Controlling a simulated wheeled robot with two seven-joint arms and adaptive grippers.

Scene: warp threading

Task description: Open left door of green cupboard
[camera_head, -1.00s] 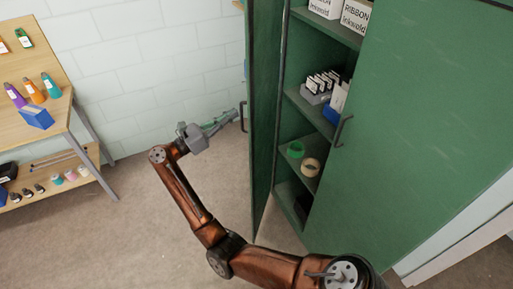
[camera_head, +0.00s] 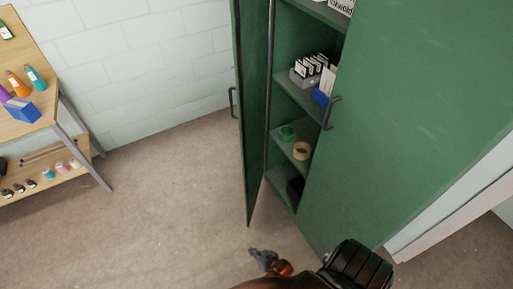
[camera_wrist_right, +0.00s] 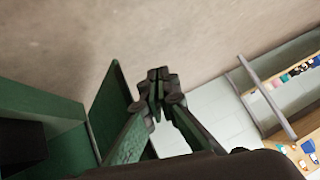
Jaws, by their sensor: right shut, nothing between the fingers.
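The left door (camera_head: 255,120) of the green cupboard (camera_head: 400,110) stands swung wide open, seen nearly edge-on, with its dark handle (camera_head: 232,102) on the far side. My right gripper (camera_head: 262,255) is low in the head view, below the door's bottom corner and apart from the handle. In the right wrist view my right gripper (camera_wrist_right: 158,77) has its fingertips together with nothing between them. A green panel (camera_wrist_right: 115,105) shows to the left of the fingers there. My left gripper is out of view.
The right door's handle (camera_head: 330,112) is beside the opening; that door is shut. Shelves hold card boxes (camera_head: 305,75), a green tape roll (camera_head: 287,132) and a tan roll (camera_head: 301,151). A wooden workbench (camera_head: 45,98) stands at left. The floor between is clear.

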